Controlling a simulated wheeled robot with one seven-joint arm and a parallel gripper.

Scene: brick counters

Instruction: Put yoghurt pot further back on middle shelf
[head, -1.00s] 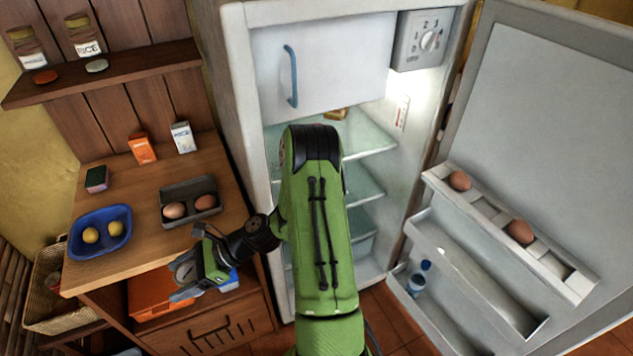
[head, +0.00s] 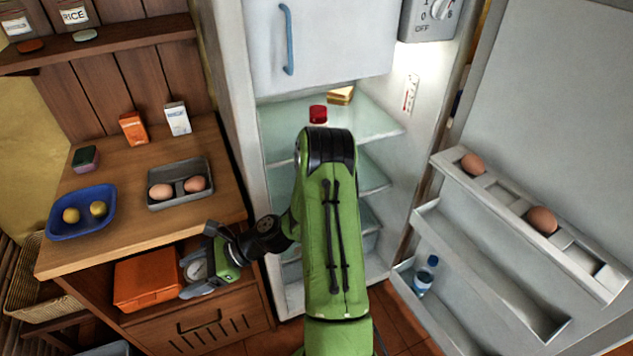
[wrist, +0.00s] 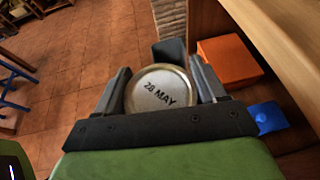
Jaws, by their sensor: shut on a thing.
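The yoghurt pot (head: 195,269) is held in my gripper (head: 199,264), in front of the wooden counter and left of the fridge. In the wrist view the pot's round silver lid (wrist: 162,92) reads "28 MAY", and the two fingers of my gripper (wrist: 161,84) close on its sides. The pot's body is mostly hidden below the lid. The fridge stands open with several glass shelves; the middle shelf (head: 374,177) shows only at its right, as my arm covers much of it.
The open fridge door (head: 545,100) holds eggs and a bottle (head: 427,275). An orange box (head: 147,280) sits under the counter (head: 120,231), close to my gripper.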

